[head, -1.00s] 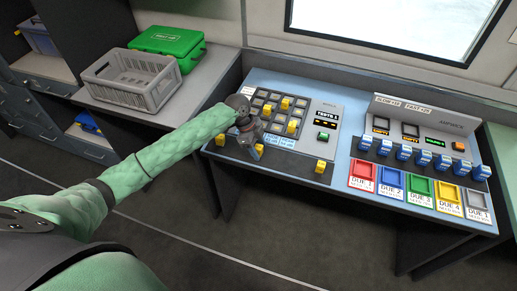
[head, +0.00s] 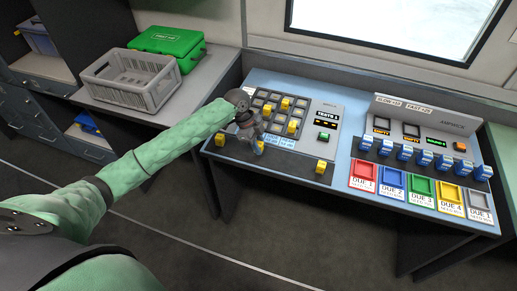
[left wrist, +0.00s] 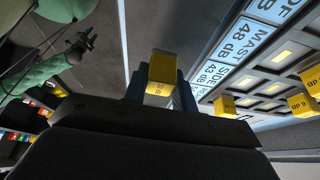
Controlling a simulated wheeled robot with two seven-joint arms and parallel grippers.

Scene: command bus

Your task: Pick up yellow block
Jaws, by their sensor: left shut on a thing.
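My left gripper (head: 258,148) is over the front left of the console panel. In the left wrist view, a yellow block (left wrist: 161,70) is between its two dark fingers (left wrist: 162,88), which are shut on it. Other yellow blocks stand on the front strip of the panel, one at the left (head: 220,140) and one at the right (head: 320,167). More yellow blocks (head: 292,127) sit in the button grid. My right gripper (left wrist: 82,42) shows small in the left wrist view; its jaws are unclear.
The console (head: 350,150) carries a row of blue-and-white blocks (head: 422,157) and coloured trays, red (head: 363,171), blue, green, yellow and grey, at the right. A grey crate (head: 130,82) and a green case (head: 167,45) stand on the left desk. A window is behind.

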